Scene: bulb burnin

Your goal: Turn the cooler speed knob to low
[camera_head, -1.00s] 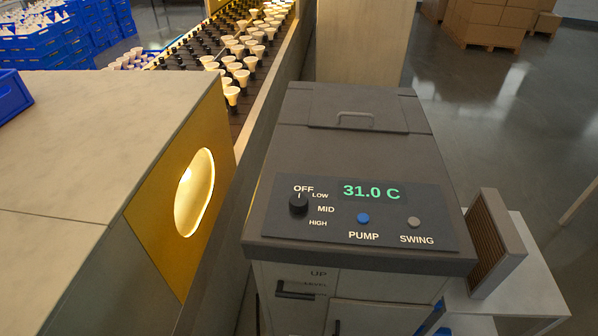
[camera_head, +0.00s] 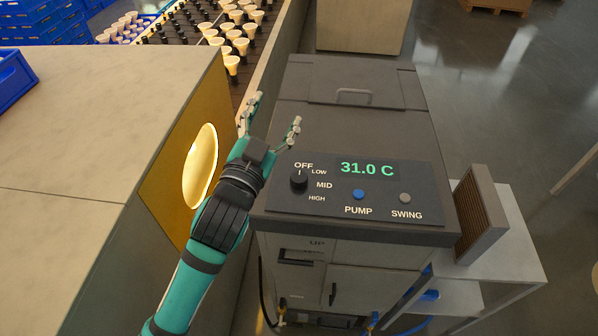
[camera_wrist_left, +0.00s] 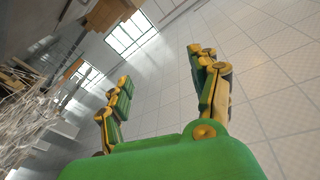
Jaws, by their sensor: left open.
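The cooler (camera_head: 350,225) is a dark grey box in the middle of the head view. Its sloped panel carries the black speed knob (camera_head: 299,181), with the pointer mark toward OFF and the labels LOW, MID and HIGH to the right. The green display (camera_head: 367,169) reads 31.0 C. My left gripper (camera_head: 272,112) is open and empty, above the cooler's left edge, up and left of the knob and apart from it. In the left wrist view its two fingers (camera_wrist_left: 165,95) are spread with nothing between them. My right gripper is not in view.
A blue PUMP button (camera_head: 358,194) and a grey SWING button (camera_head: 405,198) sit right of the knob. A counter (camera_head: 90,140) with a lit yellow opening stands on the left. Behind it runs a conveyor with several bulbs (camera_head: 232,64). A side shelf (camera_head: 510,240) is at the right.

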